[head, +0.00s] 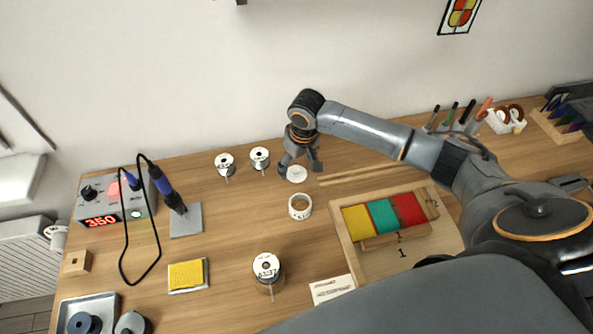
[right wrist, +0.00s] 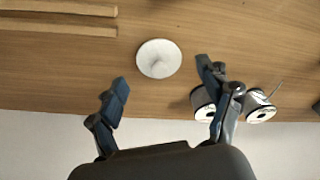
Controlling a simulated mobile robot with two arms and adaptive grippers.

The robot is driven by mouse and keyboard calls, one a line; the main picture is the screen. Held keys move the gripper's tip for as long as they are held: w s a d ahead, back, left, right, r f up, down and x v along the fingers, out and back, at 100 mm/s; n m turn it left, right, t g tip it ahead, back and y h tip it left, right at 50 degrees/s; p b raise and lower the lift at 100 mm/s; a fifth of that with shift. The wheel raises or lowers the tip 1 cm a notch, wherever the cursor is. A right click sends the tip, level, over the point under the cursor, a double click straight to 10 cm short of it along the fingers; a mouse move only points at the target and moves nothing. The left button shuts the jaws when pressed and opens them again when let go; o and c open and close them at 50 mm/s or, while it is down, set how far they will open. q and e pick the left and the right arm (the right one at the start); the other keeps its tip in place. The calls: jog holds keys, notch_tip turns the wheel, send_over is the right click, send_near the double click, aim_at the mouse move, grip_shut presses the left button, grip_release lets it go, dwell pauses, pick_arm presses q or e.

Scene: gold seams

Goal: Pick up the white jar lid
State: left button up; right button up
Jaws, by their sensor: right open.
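The white jar lid (head: 297,174) is a small round disc with a raised knob, lying on the wooden bench. In the right wrist view the lid (right wrist: 159,58) is whole and unobstructed, just beyond the fingertips. My right gripper (head: 299,168) is open and points down at the lid, one finger to each side of it in the head view. In the right wrist view the gap between the fingers (right wrist: 162,75) is empty, and no contact with the lid shows. My left gripper is not in view.
Two wire spools (head: 225,163) stand left of the gripper, close to one finger in the right wrist view. A white roll (head: 300,207) sits nearer the front. Wooden strips (head: 365,174) and a tray of coloured blocks (head: 357,257) lie right. A wall closes the back.

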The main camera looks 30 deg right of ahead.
jog(key=shift+w+f, duration=0.2)
jog(key=shift+f, duration=1.1)
jog(key=c, duration=1)
jog(key=shift+c, duration=0.2)
jog(key=shift+r, duration=0.2)
